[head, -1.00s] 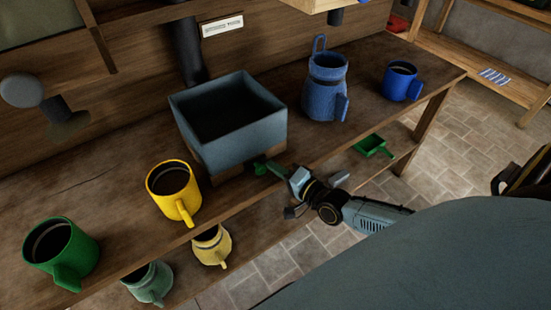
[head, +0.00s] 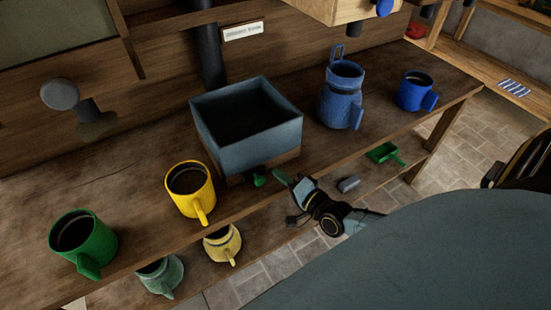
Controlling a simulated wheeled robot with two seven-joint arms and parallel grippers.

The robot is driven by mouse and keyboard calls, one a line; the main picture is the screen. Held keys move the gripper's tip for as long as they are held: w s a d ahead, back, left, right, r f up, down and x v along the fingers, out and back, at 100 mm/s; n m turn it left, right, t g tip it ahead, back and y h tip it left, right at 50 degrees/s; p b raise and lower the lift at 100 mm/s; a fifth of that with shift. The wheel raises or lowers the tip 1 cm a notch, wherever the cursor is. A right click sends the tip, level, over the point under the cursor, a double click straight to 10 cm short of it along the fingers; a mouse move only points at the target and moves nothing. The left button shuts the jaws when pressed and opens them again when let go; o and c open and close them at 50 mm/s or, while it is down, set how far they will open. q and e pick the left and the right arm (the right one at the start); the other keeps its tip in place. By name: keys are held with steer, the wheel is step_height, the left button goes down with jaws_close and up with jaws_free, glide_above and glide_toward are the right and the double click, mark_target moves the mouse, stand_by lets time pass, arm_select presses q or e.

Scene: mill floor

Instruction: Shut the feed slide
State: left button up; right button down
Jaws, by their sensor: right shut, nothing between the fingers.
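A dark grey-blue open hopper (head: 262,139) stands on the wooden bench, on a wooden base. A green knob (head: 260,180), which looks like the feed slide's handle, sticks out at the front below the hopper. The slide plate itself is hidden under the hopper, so I cannot tell how far it is out. My right gripper (head: 294,184) is shut and empty, just right of the knob at the bench's front edge. A small narrow green piece (head: 282,177) shows at its tip. I cannot tell whether gripper and knob touch. My left gripper is not in view.
A yellow mug (head: 187,181) and a green mug (head: 82,241) stand left of the hopper. A blue jug (head: 340,95) and a blue mug (head: 413,92) stand right. A green scoop (head: 382,152), a grey block (head: 348,185) and more vessels are on the lower shelf.

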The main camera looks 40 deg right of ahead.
steer(key=s+d+r, duration=0.1)
steer(key=s+d, duration=0.2)
steer(key=s, duration=0.7)
steer(key=shift+d, duration=0.1)
